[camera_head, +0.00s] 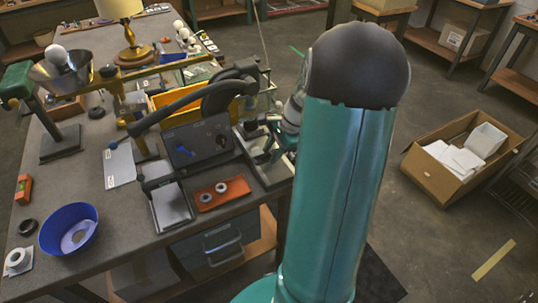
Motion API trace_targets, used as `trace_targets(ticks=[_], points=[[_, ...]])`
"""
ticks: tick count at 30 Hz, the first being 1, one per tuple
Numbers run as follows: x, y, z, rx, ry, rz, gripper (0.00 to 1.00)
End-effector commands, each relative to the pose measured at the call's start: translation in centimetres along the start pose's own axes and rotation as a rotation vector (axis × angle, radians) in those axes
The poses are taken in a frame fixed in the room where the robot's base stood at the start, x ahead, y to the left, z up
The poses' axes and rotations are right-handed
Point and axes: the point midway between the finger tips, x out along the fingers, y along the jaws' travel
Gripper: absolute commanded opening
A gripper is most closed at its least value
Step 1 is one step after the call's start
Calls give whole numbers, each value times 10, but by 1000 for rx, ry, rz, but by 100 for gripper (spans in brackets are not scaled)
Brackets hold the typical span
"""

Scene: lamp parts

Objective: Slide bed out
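A machine with a dark upright panel (208,147), a blue knob (184,150) and a long grey lever (180,110) stands near the bench's right edge. A pale-edged flat frame (272,176) sits at its right side and may be the bed; I cannot tell for sure. A flat grey plate (171,208) lies in front of the panel. My gripper (256,126) is small and dark, close above the pale-edged frame. Whether it touches anything, and its finger opening, are unclear. My teal arm link hides the area to the right.
The workbench (105,245) holds a blue bowl (68,229), an orange tray with rings (222,192), a yellow bin (183,98) and a brass lamp (131,40). A cardboard box (436,177) stands on the floor at right.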

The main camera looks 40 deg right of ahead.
Motion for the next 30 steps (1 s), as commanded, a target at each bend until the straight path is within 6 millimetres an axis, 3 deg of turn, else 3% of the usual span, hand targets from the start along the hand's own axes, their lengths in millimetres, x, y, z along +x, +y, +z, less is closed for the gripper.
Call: trace_targets(ticks=[4,14,19,30], points=[[16,0,1,-2,-1,1,33],[20,-1,1,-2,0,0,33],[20,-1,1,-2,0,0,0],[19,2,1,-2,0,0,0]])
